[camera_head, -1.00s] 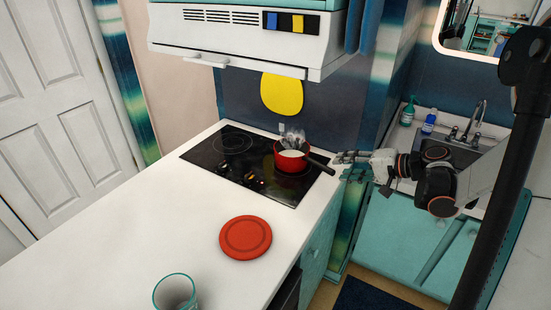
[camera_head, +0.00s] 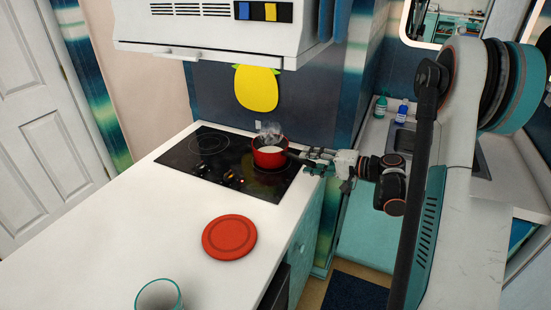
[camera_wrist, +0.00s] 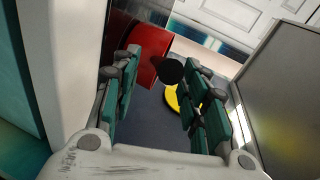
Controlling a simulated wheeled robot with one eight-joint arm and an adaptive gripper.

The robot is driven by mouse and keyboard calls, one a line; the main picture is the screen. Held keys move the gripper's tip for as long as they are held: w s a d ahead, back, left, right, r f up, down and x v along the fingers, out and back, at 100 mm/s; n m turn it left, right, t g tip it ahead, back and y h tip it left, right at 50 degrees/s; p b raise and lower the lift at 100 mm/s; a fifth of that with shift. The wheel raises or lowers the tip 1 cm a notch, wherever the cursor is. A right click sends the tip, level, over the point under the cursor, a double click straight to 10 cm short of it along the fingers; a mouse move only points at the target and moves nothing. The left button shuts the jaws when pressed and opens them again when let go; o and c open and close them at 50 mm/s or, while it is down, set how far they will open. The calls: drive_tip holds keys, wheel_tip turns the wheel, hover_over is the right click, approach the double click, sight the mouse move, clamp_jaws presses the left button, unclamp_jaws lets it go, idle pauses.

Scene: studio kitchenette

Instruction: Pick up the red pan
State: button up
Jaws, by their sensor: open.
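The red pan (camera_head: 269,158) stands upright on the black cooktop, with something white inside and a pale wisp above it. Its dark handle points right, toward my gripper (camera_head: 312,155). In the wrist view the red pan (camera_wrist: 150,48) lies beyond the fingertips. The round dark end of its handle (camera_wrist: 171,72) shows in the gap between the fingers of my gripper (camera_wrist: 162,62). The fingers are open and do not visibly grip the handle. How deep the handle sits between them is hard to tell.
The black cooktop (camera_head: 205,165) is set in the white counter (camera_head: 110,235). A red plate (camera_head: 229,237) and a glass (camera_head: 158,295) stand nearer. The range hood (camera_head: 215,30) hangs above the cooktop. A sink and two bottles (camera_head: 402,112) are at the right.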

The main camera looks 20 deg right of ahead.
sight(297, 158)
drive_tip(key=shift+b+x, duration=1)
drive_tip(key=shift+x, duration=1.8)
drive_tip(key=shift+d+r, duration=0.15)
drive_tip(key=shift+r, duration=0.05)
clamp_jaws()
